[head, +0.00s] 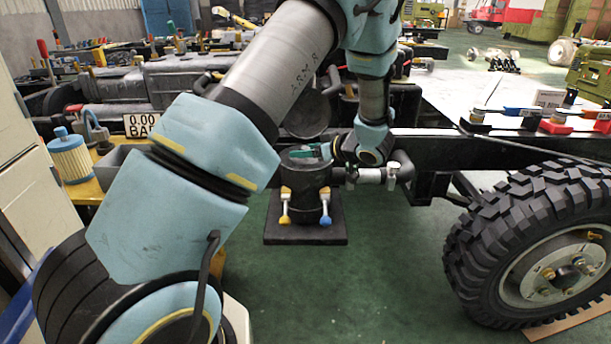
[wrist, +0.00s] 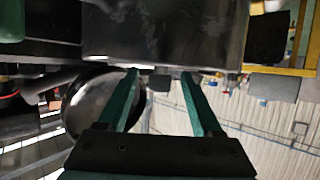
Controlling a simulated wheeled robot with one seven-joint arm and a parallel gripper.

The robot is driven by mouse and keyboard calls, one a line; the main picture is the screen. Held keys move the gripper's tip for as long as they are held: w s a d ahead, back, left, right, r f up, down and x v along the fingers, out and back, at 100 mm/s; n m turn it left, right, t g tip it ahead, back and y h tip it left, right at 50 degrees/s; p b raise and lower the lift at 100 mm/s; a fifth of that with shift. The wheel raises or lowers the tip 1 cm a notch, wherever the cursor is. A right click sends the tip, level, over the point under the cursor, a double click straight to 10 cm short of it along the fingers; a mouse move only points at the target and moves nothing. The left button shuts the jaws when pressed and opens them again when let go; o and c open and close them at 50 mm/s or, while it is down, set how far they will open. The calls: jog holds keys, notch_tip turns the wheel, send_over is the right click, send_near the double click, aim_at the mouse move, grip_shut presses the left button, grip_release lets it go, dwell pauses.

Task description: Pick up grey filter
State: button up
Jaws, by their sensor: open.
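No plainly grey filter can be made out in the head view. A black cylindrical housing (head: 300,200) stands on a dark base plate, with yellow and blue clamp knobs on its front and a round lid (head: 305,115) raised behind it. My gripper (head: 312,152) is at the housing's top opening, its teal fingers pointing left; whatever is inside the opening is hidden. A dark grey, smooth cylindrical surface (wrist: 165,35) fills the top, just beyond the fingertips; contact cannot be told.
A black chassis rail (head: 450,150) runs right of the housing. A big tyre (head: 530,240) stands at right. Green floor (head: 390,290) is clear in front.

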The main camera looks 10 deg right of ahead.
jog(key=shift+w+f, duration=0.1)
jog(key=shift+w, duration=0.1)
jog(key=shift+c, duration=0.3)
jog(key=shift+a, duration=0.1)
grip_shut()
dwell(0.9)
